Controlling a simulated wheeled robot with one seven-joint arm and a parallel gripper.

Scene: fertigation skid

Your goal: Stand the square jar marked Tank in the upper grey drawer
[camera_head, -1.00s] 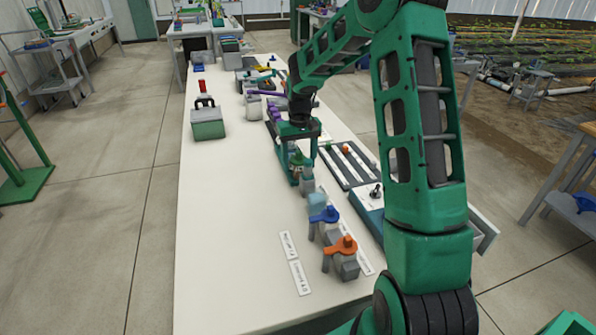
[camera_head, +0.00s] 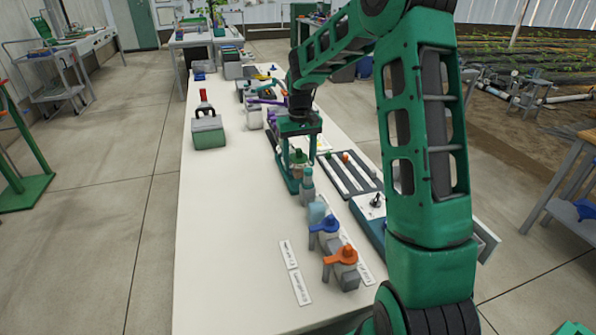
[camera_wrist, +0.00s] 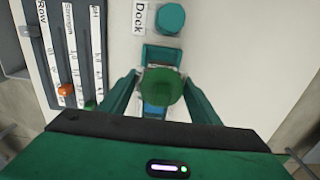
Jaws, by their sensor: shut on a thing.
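My gripper (camera_head: 297,183) is low over the table. Its two teal fingers (camera_wrist: 160,100) are closed on the sides of a green-topped item (camera_head: 299,157). In the wrist view its round green top (camera_wrist: 163,88) sits between the fingers and hides most of its body. I cannot read a Tank mark on it, nor tell whether it touches the table. A teal-capped bottle (camera_head: 307,180) stands just in front of it; its round cap (camera_wrist: 170,19) shows beside a "Dock" label (camera_wrist: 139,17). A grey edge (camera_head: 487,242), perhaps a drawer, shows behind my arm; most of it is hidden.
A rack with sliders (camera_head: 345,172) lies right of my gripper. Blue (camera_head: 325,224) and orange (camera_head: 342,256) valves stand at the front. A green box (camera_head: 208,132) stands at the back left. The table's left half (camera_head: 225,220) is largely clear.

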